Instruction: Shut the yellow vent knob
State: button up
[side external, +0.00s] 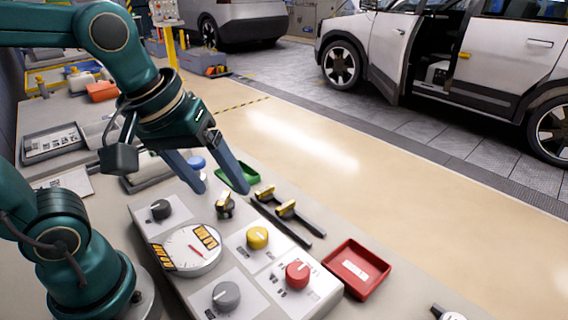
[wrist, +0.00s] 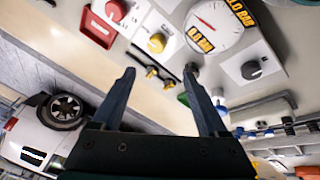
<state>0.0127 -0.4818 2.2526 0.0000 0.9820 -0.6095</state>
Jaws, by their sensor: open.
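The yellow vent knob (side external: 257,238) sits on a pale plate of the control panel, between the round gauge (side external: 188,250) and the red knob (side external: 297,274). In the wrist view the yellow knob (wrist: 157,43) shows beyond my fingertips, with a pale pointer mark on top. I cannot tell from the mark whether the vent is open or shut. My gripper (side external: 222,189) is open and empty, above the far edge of the panel and apart from the knob. It also shows in the wrist view (wrist: 159,70), fingers spread wide.
A black knob (side external: 160,209) and a grey knob (side external: 226,295) flank the gauge. A red tray (side external: 356,268) is at the right and a green tray (side external: 237,175) behind my fingers.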

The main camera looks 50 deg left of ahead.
aim_at(257, 232)
jog(key=w+f+n+g, duration=0.1)
jog(key=w+f, duration=0.1)
jog(key=w+f+n+g, duration=0.1)
jog(key=w+n, duration=0.1)
jog(key=w+d+f+n+g, duration=0.1)
jog(key=f, duration=0.1)
jog(key=shift+w+f+n+g, duration=0.3)
jog(key=shift+w+f+g, duration=0.05)
jog(key=shift+w+g, duration=0.05)
jog(key=shift+s+d+f+g, duration=0.1)
jog(key=shift+f+g, duration=0.2)
jog(key=shift+f, duration=2.9)
grip_shut()
